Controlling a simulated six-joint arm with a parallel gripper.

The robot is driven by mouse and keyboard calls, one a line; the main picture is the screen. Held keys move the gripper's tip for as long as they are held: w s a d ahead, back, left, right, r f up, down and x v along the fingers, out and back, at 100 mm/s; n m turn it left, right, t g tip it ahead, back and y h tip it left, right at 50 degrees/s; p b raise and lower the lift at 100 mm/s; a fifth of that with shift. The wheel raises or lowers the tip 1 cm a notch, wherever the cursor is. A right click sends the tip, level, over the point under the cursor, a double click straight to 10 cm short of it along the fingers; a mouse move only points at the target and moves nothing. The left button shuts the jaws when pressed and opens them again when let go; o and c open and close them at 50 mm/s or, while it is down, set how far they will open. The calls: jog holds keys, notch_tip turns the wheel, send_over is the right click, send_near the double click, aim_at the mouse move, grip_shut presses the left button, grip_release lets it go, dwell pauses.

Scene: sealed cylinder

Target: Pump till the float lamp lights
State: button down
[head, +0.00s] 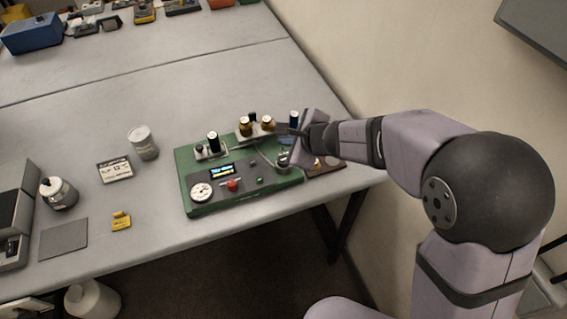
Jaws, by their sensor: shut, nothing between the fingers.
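A green panel (243,194) lies on the grey table near its right edge. It carries a round white gauge (201,192), a small lit display (222,171), a red button (232,185) and a silver cylinder (282,167) with a thin rod beside it. Brass-coloured cylinders (246,126) and black-topped parts (213,142) stand along its back. My gripper (283,130) is shut and empty over the panel's back right, close to the brass cylinders. Contact cannot be told. My gripper and wrist hide part of that corner. I cannot make out which part is the float lamp or whether it is lit.
A pale can (143,142), a printed card (115,169), a yellow block (121,221), a grey pad (63,239) and a jar (59,193) stand left of the panel. A blue box (33,33) sits at the far left. The table behind the panel is clear.

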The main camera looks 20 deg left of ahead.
aim_at(283, 158)
jog(key=shift+f+b, duration=2.05)
jog(key=shift+f, duration=0.5)
jog(key=shift+f+b, duration=0.4)
jog(key=shift+b, duration=0.1)
jog(key=shift+d+f+b, duration=0.1)
jog(key=shift+f+b, duration=0.9)
dwell(1.2)
jog(key=shift+s+r, duration=0.1)
dwell(0.3)
jog(key=shift+r+p, duration=1.2)
jog(key=shift+r, duration=0.1)
jog(key=shift+r, duration=0.1)
notch_tip(283, 158, up, 5)
jog(key=p, duration=0.4)
jog(key=shift+p, duration=0.35)
